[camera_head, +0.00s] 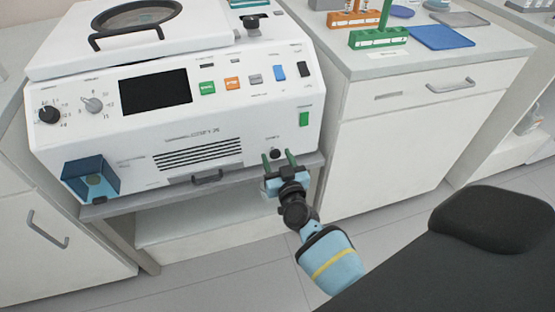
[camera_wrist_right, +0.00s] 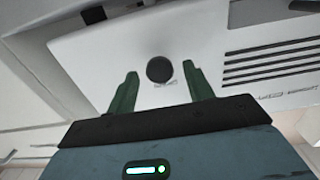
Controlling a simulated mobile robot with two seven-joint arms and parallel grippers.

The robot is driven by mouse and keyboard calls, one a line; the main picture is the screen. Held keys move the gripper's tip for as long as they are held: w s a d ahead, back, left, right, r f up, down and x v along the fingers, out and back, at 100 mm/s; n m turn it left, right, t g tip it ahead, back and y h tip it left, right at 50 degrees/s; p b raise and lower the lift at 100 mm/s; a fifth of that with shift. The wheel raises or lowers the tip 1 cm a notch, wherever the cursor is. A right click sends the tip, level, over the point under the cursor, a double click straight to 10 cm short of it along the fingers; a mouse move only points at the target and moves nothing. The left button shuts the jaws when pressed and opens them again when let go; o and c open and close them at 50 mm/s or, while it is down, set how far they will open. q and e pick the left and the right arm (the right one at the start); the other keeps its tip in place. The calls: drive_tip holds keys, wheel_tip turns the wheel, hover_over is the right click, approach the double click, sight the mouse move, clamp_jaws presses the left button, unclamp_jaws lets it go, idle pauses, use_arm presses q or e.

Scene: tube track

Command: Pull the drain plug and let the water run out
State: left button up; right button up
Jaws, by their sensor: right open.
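A white bench machine (camera_head: 185,120) stands at the left in the head view. A small dark round plug (camera_head: 275,154) sits on its front panel at the lower right. It also shows in the right wrist view (camera_wrist_right: 159,69) as a black disc on the white panel. My right gripper (camera_head: 278,158) is open, with its two green fingers (camera_wrist_right: 158,90) on either side of the plug in the picture. I cannot tell whether the fingertips reach around it. No contact shows. No water is visible. My left gripper is not in view.
A dark display, coloured buttons and vent slots (camera_wrist_right: 270,65) are on the machine's front. A blue open box (camera_head: 91,178) is at its lower left. A counter at right holds green and orange racks (camera_head: 378,38) and a blue tray (camera_head: 437,37). The floor in front is clear.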

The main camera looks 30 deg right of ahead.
drive_tip(key=c, duration=0.4)
clamp_jaws()
drive_tip(key=shift+p+v, duration=0.8)
drive_tip(key=shift+v, duration=0.25)
drive_tip(key=shift+o, duration=2)
unclamp_jaws()
drive_tip(key=shift+s, duration=0.1)
